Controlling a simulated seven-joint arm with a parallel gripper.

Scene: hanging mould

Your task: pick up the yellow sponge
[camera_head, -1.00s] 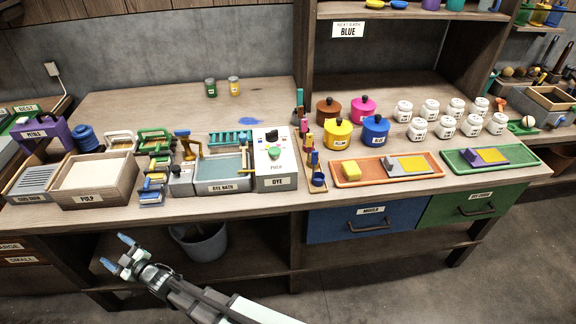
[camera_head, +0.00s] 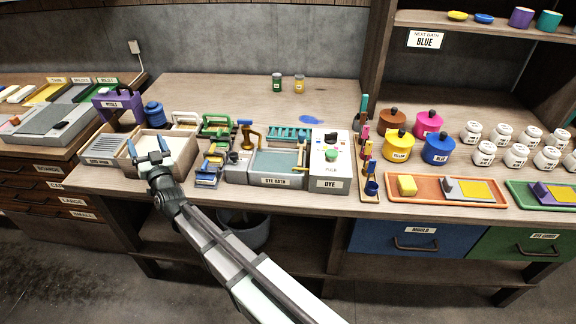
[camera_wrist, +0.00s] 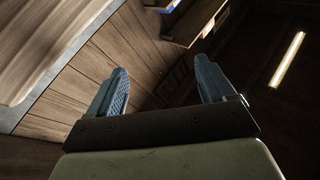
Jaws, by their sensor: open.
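A small yellow block (camera_head: 407,185), which looks like the sponge, sits at the left end of the orange tray (camera_head: 430,198) on the bench. A grey block with a flat yellow piece (camera_head: 474,190) lies to its right in the same tray. My gripper (camera_head: 148,148) is far to the left of the sponge and appears in front of the pulp box, its blue fingers apart and pointing up in the picture. In the wrist view my gripper (camera_wrist: 162,75) is open with nothing between its fingers. The sponge is not visible there.
The pulp box (camera_head: 185,148), dye bath (camera_head: 277,181) and white dye unit (camera_head: 328,168) line the front of the bench. Coloured pots (camera_head: 438,148) and several white jars stand behind the orange tray. A green tray (camera_head: 525,197) lies right of it. The bench's back left is mostly clear.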

